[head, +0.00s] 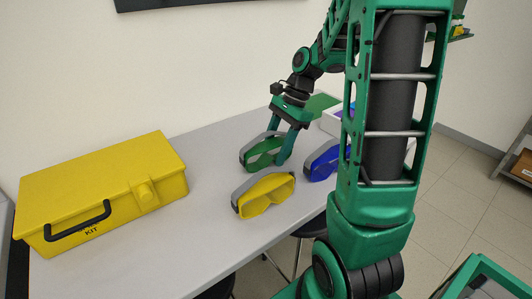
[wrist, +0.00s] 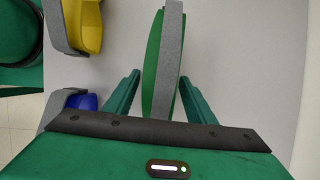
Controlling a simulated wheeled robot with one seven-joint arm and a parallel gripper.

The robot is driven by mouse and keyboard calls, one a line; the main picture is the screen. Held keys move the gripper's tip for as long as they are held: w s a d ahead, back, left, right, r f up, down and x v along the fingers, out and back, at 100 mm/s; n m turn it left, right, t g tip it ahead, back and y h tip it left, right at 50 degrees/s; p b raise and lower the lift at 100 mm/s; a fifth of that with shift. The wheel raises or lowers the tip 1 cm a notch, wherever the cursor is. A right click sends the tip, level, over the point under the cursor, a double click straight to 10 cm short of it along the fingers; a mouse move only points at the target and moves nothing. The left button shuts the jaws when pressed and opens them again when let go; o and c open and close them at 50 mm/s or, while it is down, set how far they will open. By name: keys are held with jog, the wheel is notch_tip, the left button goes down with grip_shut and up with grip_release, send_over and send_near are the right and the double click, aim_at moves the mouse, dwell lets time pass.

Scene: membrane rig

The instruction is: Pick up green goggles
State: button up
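The green goggles (head: 262,152) lie on the grey table, with a grey strap. My gripper (head: 281,146) is down over them, with one finger at either side in the head view. In the wrist view, the goggles (wrist: 152,62) stand between the two fingers of my gripper (wrist: 162,85), with a visible gap on both sides. The gripper is open and holds nothing. The finger tips and part of the goggles overlap in the head view, so contact with the table is hard to tell.
Yellow goggles (head: 266,195) lie in front and blue goggles (head: 322,163) to the right, close to my gripper. A yellow kit box (head: 98,190) stands at the left of the table (head: 205,240). A green object (head: 318,105) is behind.

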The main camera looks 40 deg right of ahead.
aim_at(276, 133)
jog(key=c, duration=0.9)
jog(key=shift+r, duration=0.1)
jog(key=shift+r, duration=0.5)
jog(key=r, duration=0.3)
jog(key=shift+s+a+r, duration=0.2)
jog(key=shift+a+r, duration=0.05)
jog(key=shift+a, duration=0.05)
jog(key=shift+s+a+r, duration=1)
jog(key=shift+a+r, duration=0.5)
jog(key=shift+r, duration=0.55)
jog(key=shift+s+a+r, duration=1.05)
jog(key=shift+a+r, duration=0.5)
jog(key=shift+r, duration=0.45)
jog(key=shift+s+a+r, duration=1)
jog(key=shift+a+r, duration=0.5)
jog(key=shift+r, duration=0.55)
